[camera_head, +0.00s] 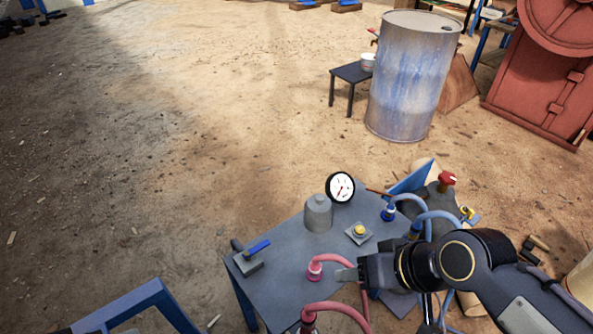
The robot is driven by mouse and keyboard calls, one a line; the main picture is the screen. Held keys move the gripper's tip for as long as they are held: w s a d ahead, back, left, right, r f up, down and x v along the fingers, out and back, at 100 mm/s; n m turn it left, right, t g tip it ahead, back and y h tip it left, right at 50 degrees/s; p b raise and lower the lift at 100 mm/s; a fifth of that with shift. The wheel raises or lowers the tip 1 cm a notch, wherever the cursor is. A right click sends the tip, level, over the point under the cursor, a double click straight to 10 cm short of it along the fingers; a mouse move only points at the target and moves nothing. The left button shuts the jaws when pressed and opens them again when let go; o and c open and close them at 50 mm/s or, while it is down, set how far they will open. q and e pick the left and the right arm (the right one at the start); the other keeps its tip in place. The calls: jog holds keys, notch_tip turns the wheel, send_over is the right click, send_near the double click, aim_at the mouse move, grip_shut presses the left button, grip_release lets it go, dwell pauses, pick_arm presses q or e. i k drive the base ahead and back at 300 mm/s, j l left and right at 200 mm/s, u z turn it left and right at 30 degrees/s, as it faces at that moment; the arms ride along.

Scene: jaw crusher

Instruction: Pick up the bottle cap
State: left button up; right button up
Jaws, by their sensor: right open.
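A grey domed cylinder that looks like the bottle cap (318,214) stands upright on the grey-blue table (285,240), near its back edge. My right gripper (347,275) reaches in from the right over the table's front part. It is open, and its fingers point left. It is apart from the cap, which lies behind it and a little to the left. The near end of a pink hose is close to the fingertips; I cannot tell if they touch. My left gripper is out of view.
A round gauge (340,187) stands behind the cap. A yellow-knobbed block (359,231), a blue-handled valve (252,256), a pink hose fitting (315,268) and a blue hose fitting (389,212) surround it. A red-knobbed valve (446,180) is at right. A drum (410,80) stands behind.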

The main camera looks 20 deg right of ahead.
aim_at(318, 209)
jog(key=l+u, duration=0.4)
jog(key=l, duration=0.25)
jog(key=l+u, duration=0.35)
jog(key=l, duration=0.3)
